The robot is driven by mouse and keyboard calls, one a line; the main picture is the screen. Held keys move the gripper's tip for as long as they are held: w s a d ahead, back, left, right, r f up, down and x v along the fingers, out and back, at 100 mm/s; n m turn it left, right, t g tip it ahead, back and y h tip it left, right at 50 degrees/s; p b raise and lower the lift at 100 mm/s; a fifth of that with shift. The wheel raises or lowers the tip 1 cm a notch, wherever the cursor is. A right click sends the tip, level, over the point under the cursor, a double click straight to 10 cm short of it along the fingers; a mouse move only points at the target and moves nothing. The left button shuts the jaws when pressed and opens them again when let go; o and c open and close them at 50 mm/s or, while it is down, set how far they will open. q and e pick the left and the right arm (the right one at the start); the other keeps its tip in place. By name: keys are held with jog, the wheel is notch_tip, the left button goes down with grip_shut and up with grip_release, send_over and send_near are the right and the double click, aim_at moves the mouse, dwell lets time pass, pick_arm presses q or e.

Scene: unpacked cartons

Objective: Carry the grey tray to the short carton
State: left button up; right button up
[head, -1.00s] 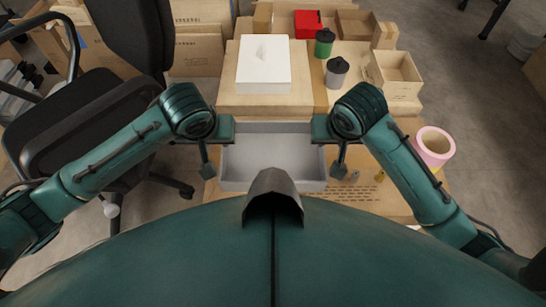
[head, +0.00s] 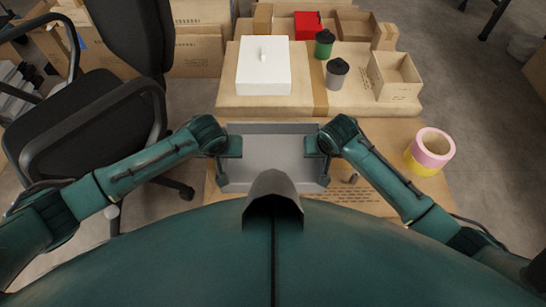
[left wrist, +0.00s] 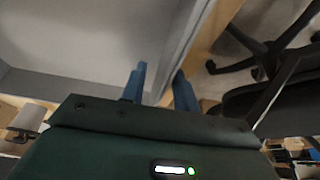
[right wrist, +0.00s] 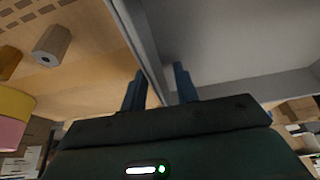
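The grey tray (head: 270,160) is a shallow open box, empty where I can see into it, on the near cardboard carton (head: 385,140). My left gripper (head: 226,170) is at its left wall; in the left wrist view the fingers (left wrist: 160,88) stand on either side of that wall, with gaps. My right gripper (head: 322,170) is at the right wall; in the right wrist view its fingers (right wrist: 160,88) also straddle the wall, apart. A second carton (head: 262,107) lies behind the tray. I cannot tell which carton the task calls short.
The rear carton bears a white lidded box (head: 263,72), a grey canister (head: 337,74), a green canister (head: 324,44) and an open box (head: 396,72). A pink and yellow roll (head: 432,147) stands right of the tray. A black office chair (head: 95,120) is close on the left.

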pick_arm(q)
grip_shut()
pick_arm(e)
grip_shut()
dwell(0.4)
